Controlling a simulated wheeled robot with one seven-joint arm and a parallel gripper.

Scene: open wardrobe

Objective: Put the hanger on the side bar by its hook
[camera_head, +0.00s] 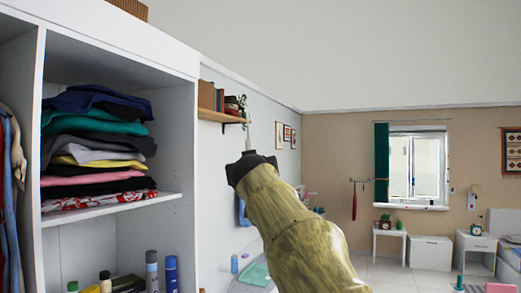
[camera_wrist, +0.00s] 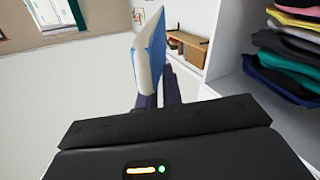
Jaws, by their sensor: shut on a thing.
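My gripper (camera_head: 249,140) is at the end of my raised arm, beside the wardrobe's right side panel in the head view. In the wrist view, my gripper's dark fingers (camera_wrist: 160,100) are shut on a thin white and blue piece (camera_wrist: 151,58), seen nearly edge-on. I take this to be the hanger or what hangs on it; its hook cannot be made out. In the head view my arm hides most of what is held. I cannot single out the side bar for sure in either view.
The open wardrobe (camera_head: 185,130) fills the left, with folded clothes (camera_head: 95,140) on a shelf and several bottles below. A wooden wall shelf (camera_head: 222,116) with books is beyond its side. A window (camera_head: 417,165) and white cabinets are far right. Open floor lies between.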

